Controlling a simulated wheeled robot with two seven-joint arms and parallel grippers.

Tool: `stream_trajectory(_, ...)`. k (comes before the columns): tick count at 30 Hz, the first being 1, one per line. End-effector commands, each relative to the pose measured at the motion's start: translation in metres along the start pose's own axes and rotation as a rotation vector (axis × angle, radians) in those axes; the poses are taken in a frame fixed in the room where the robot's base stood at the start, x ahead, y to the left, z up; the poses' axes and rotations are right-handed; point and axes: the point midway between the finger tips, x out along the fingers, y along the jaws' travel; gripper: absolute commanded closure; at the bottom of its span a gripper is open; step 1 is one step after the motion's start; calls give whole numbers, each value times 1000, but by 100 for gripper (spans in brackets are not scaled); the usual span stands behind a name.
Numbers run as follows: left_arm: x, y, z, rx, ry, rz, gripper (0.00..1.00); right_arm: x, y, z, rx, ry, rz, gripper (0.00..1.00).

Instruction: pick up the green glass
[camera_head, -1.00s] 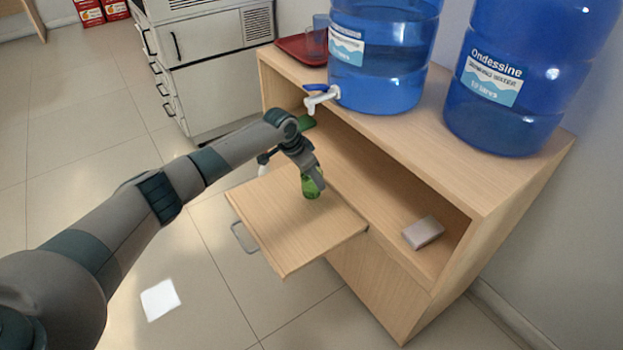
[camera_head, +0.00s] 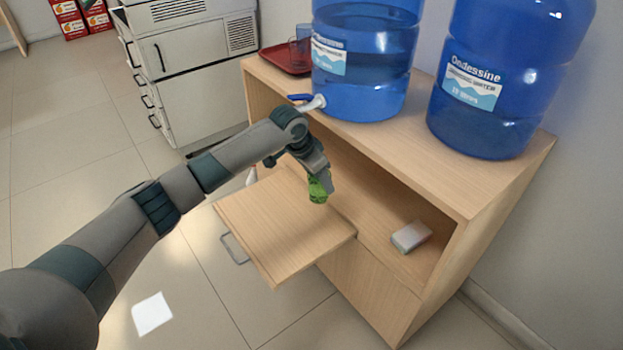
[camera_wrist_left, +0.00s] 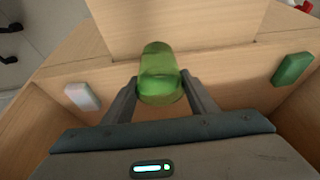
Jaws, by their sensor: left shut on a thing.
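The green glass (camera_head: 319,189) is held at the end of my left arm, in front of the cabinet's open shelf and near the inner right part of the opened door panel. In the left wrist view the glass (camera_wrist_left: 160,78) sits between the two fingers of my left gripper (camera_wrist_left: 160,97), which is shut on it. In the head view the gripper (camera_head: 318,180) covers the upper part of the glass. My right gripper is in neither view.
The open wooden panel (camera_head: 275,240) juts out from the cabinet. On the shelf lie a pale box (camera_head: 411,237) and a green block (camera_wrist_left: 292,69). Blue water jugs (camera_head: 365,60) and a red tray (camera_head: 280,60) with a bluish glass (camera_head: 299,45) stand on top.

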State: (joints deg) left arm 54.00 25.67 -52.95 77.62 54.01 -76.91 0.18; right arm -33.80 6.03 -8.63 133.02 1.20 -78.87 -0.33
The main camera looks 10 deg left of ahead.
Motion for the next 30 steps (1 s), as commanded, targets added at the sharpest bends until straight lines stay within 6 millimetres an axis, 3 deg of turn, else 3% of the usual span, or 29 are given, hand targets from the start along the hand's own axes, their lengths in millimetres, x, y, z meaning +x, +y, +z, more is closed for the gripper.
stream_trajectory(15, -15, 32, -22, 0, 3, 0, 85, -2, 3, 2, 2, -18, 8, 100)
stream_trajectory(30, -20, 45, -29, 0, 2, 1, 85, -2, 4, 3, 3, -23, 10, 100)
